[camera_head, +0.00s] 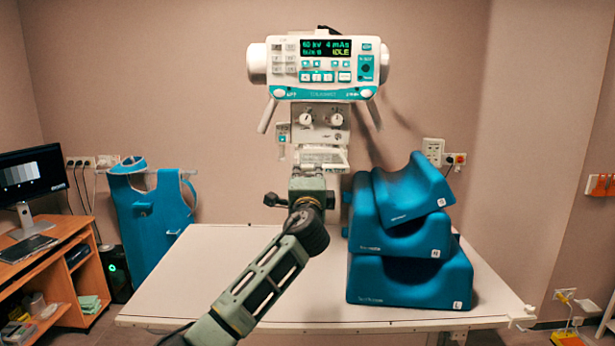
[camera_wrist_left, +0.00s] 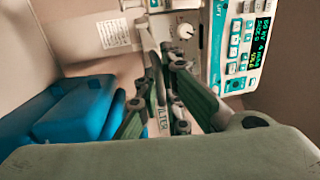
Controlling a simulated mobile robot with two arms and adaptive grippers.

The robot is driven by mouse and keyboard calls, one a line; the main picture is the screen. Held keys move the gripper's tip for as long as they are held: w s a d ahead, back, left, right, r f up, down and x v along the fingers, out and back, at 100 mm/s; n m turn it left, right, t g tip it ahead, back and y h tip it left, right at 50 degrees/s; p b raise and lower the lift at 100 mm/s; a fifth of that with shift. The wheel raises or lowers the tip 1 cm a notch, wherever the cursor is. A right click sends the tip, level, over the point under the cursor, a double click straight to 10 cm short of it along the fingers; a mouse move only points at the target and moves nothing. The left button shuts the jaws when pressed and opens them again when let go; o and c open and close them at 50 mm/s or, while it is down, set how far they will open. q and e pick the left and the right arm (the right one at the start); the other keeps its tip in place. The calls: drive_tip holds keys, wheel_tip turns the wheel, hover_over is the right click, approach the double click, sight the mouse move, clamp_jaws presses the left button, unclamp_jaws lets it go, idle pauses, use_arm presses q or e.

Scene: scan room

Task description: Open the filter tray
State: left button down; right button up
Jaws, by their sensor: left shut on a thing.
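The white X-ray unit hangs over the table, with a control panel (camera_head: 318,68) on top and a knobbed collimator box (camera_head: 320,120) below. The filter tray (camera_head: 334,157) is at the lower front of that box, largely hidden behind my left gripper (camera_head: 318,168). In the left wrist view, the tray's "FILTER" lettering (camera_wrist_left: 163,118) shows between the fingers. My left gripper (camera_wrist_left: 163,58) is shut on the filter tray's front part. The exact contact is hidden, and I cannot tell how far the tray is out. My right gripper is in neither view.
Blue foam positioning blocks (camera_head: 410,280) are stacked on the white table (camera_head: 200,275), close right of my left arm. The table's left part is clear. A blue apron (camera_head: 150,215) hangs behind, and a desk with a monitor (camera_head: 32,178) stands far left.

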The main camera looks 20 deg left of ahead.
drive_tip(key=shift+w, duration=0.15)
use_arm(q)
drive_tip(key=c, duration=2.1)
unclamp_jaws()
drive_tip(key=shift+o, duration=1)
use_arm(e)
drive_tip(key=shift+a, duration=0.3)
use_arm(q)
drive_tip(key=shift+s+f, duration=0.1)
drive_tip(key=v, duration=1.1)
drive_tip(key=shift+s, duration=0.4)
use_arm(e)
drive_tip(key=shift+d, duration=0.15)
use_arm(q)
drive_tip(key=shift+d, duration=0.1)
